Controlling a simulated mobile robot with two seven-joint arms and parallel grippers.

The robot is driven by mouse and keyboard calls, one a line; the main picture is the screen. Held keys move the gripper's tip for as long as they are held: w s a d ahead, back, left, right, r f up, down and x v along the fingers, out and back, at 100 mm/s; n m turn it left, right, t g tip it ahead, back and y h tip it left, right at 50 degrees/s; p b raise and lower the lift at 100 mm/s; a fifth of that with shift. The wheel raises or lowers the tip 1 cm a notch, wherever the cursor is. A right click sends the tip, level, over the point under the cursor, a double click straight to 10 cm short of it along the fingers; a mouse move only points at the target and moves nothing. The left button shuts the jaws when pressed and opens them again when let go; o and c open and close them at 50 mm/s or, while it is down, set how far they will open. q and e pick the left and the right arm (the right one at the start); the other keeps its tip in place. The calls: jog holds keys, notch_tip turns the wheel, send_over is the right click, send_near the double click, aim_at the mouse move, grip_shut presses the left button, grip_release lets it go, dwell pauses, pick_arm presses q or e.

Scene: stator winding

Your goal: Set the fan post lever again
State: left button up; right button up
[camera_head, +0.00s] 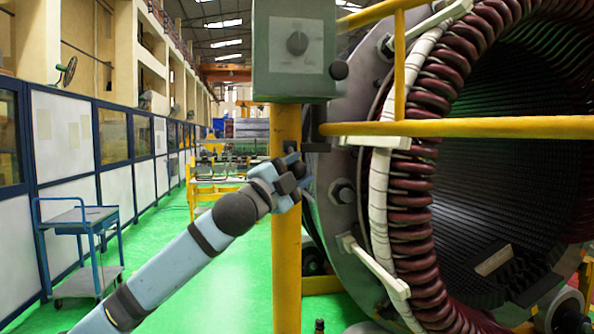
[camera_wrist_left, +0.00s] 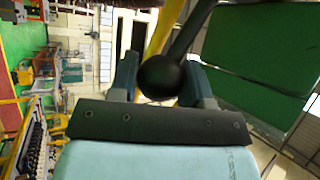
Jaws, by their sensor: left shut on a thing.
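My left gripper (camera_head: 293,172) is beside the post, below the box. In the left wrist view a black ball knob (camera_wrist_left: 165,76) sits between the two fingers of my left gripper (camera_wrist_left: 167,85), which is shut on it. A dark grey rod (camera_wrist_left: 190,32) runs up and right behind the knob. In the head view the held knob is mostly hidden by the gripper. My right gripper is out of view.
A large stator with dark red coils (camera_head: 405,200) stands close on the right. A yellow rail (camera_head: 470,128) crosses in front of it. A blue cart (camera_head: 80,218) stands at the left.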

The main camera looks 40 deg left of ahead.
pick_arm(q)
jog(key=shift+f, duration=0.15)
jog(key=o, duration=1.2)
jog(key=shift+o, duration=0.3)
jog(key=shift+w+a, duration=0.1)
jog(key=b+v, duration=0.6)
jog(key=v, duration=0.7)
jog(key=shift+s, duration=0.45)
jog(key=shift+w+f, duration=0.1)
jog(key=shift+f, duration=0.05)
